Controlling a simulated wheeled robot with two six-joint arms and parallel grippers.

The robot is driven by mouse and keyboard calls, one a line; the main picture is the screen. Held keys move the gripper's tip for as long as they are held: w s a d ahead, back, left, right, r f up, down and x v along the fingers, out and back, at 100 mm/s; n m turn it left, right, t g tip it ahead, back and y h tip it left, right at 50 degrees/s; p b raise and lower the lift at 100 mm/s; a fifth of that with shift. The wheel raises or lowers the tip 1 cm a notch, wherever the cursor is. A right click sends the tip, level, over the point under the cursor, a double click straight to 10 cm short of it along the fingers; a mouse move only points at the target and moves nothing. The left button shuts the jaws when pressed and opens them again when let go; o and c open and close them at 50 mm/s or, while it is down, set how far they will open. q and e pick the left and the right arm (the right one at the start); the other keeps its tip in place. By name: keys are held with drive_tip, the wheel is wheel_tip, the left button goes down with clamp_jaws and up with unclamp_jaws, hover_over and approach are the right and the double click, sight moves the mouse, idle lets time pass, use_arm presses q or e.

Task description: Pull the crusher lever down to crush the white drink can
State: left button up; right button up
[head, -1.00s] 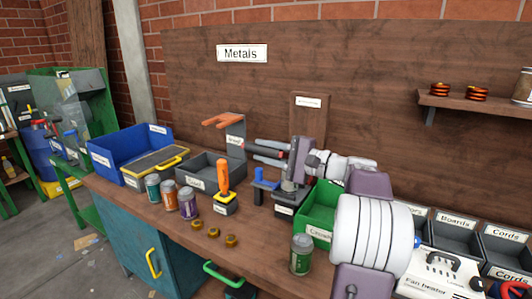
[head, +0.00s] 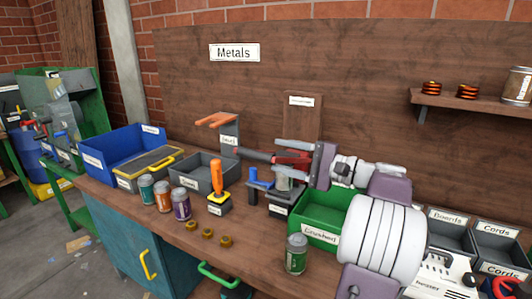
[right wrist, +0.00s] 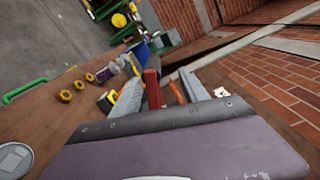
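The crusher lever is a red bar (head: 296,157) with a dark grip (head: 255,156) pointing left, at a wooden upright (head: 303,116) on the bench. My right gripper (head: 287,157) has one finger above the red bar and one below it. In the right wrist view the red bar (right wrist: 152,88) stands between the two spread fingers, with gaps beside it. A pale, greyish round shape (head: 284,178) under the lever may be the white can; it is mostly hidden by the fingers. My left gripper is not in view.
A green can (head: 296,254), several coloured cans (head: 163,196) and brass nuts (head: 207,233) stand along the front. Bare bench lies between them.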

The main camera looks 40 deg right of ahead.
drive_tip(key=shift+s+d, duration=0.3)
drive_tip(key=shift+s, duration=0.3)
drive_tip(key=shift+s, duration=0.1)
drive_tip(key=p+v, duration=0.1)
drive_tip(key=v, duration=0.9)
drive_tip(key=shift+s+d+p, duration=0.15)
drive_tip(key=shift+s+p, duration=0.05)
drive_tip(key=shift+p, duration=0.2)
